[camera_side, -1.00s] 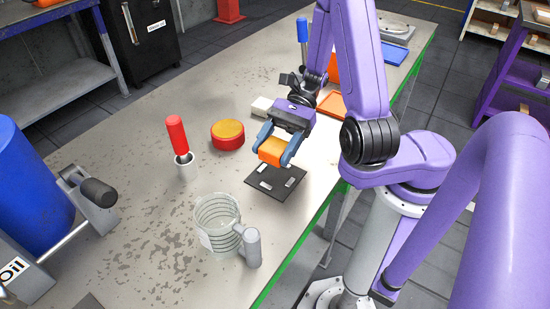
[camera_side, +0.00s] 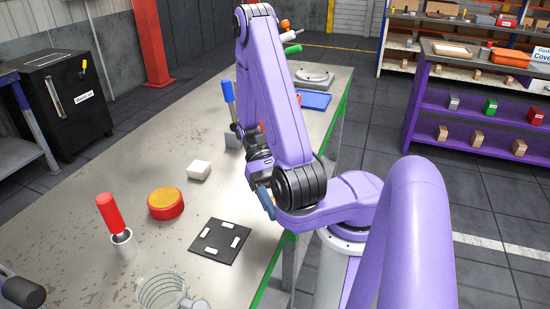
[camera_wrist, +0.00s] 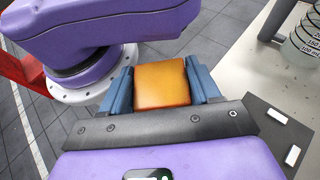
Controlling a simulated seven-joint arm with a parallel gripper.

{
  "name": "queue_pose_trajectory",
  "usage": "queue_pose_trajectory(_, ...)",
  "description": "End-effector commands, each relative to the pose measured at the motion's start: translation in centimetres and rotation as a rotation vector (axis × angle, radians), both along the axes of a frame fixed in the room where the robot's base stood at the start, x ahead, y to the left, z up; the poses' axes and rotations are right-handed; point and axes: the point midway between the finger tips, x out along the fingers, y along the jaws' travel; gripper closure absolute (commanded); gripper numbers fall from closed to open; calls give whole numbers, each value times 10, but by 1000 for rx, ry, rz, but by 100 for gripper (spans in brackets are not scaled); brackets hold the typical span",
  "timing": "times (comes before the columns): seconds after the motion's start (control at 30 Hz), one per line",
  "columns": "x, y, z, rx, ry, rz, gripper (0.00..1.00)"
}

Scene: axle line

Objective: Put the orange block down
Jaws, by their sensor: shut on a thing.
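The orange block (camera_wrist: 162,82) sits between the two blue fingers of my gripper (camera_wrist: 162,85) in the wrist view, and the fingers are shut on it. In the wrist view, floor and my purple arm base lie beyond the block, and the table edge is to the right. In the side view my gripper (camera_side: 265,200) is mostly hidden behind my own arm; only a bit of blue finger shows, and the block is hidden there.
A black plate with white strips (camera_side: 219,243) lies on the table, left of my gripper. Nearby are a red-and-yellow round tin (camera_side: 166,204), a white block (camera_side: 199,171), a red-handled tool in a holder (camera_side: 110,214) and a glass measuring jug (camera_side: 160,291). A blue tray (camera_side: 316,101) lies farther back.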

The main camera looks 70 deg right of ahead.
Motion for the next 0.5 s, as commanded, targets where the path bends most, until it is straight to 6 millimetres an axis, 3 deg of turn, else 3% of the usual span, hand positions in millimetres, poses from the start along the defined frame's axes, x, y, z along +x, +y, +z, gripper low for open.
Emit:
queue_pose_trajectory(0.2, -30, -48, -1, 1, 2, 310, 93)
queue_pose_trajectory(0.5, -46, -123, 2, 0, 2, 748, 93)
